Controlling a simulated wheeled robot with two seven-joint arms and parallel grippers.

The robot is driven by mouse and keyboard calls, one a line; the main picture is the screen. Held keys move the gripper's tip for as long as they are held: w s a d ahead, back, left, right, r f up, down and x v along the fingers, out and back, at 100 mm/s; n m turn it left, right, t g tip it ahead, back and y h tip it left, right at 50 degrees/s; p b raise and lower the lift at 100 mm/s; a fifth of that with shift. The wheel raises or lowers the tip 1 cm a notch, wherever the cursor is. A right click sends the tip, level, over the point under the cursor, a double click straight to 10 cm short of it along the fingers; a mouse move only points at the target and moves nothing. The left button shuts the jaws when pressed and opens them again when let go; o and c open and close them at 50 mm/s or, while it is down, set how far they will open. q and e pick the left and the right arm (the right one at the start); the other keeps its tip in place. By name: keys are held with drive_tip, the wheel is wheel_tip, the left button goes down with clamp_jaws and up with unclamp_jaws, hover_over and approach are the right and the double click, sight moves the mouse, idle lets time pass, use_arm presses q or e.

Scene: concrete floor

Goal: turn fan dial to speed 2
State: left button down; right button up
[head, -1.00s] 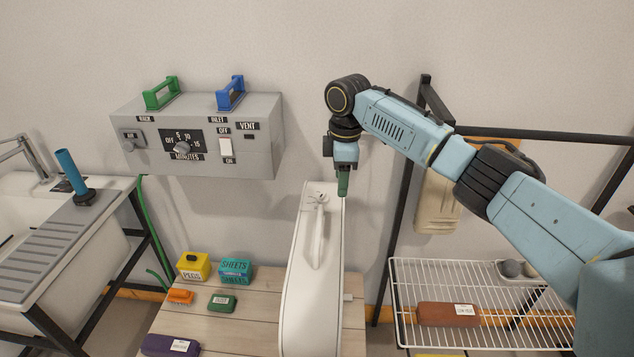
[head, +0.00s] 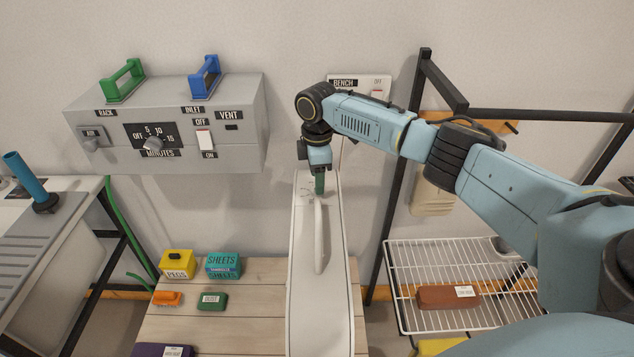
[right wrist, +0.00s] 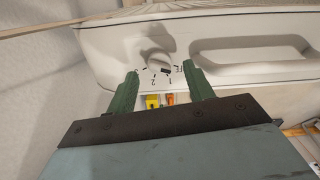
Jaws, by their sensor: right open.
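Markings 1 and 2 and part of the OFF lettering show around the dial. A dark mark is at the dial's lower right edge, near the 1; its exact setting is hard to tell. My right gripper (right wrist: 159,70) has green fingers, open on either side of the dial, with nothing held. In the head view it (head: 319,190) points down at the fan's far end. My left gripper is not in view.
A grey control box (head: 165,130) hangs on the wall at left. Small packages, including a teal box (head: 223,265) and a yellow box (head: 176,263), are on the table (head: 255,315). A wire rack (head: 400,285) and black frame stand at right.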

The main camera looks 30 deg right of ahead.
drive_tip(key=shift+f, duration=1.2)
drive_tip(key=shift+c, duration=0.6)
drive_tip(key=c, duration=0.8)
drive_tip(key=shift+r+m+p, duration=0.1)
drive_tip(key=shift+m+p, duration=0.6)
drive_tip(key=shift+p, duration=0.25)
drive_tip(key=shift+c, duration=0.3)
drive_tip(key=m+p, duration=0.4)
drive_tip(key=shift+m+p, duration=0.8)
drive_tip(key=shift+m, duration=0.2)
drive_tip(key=m+p, duration=0.3)
drive_tip(key=m, duration=0.2)
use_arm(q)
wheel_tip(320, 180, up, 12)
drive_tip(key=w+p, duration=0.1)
use_arm(e)
drive_tip(key=shift+m, duration=2.7)
drive_tip(key=shift+w, duration=0.1)
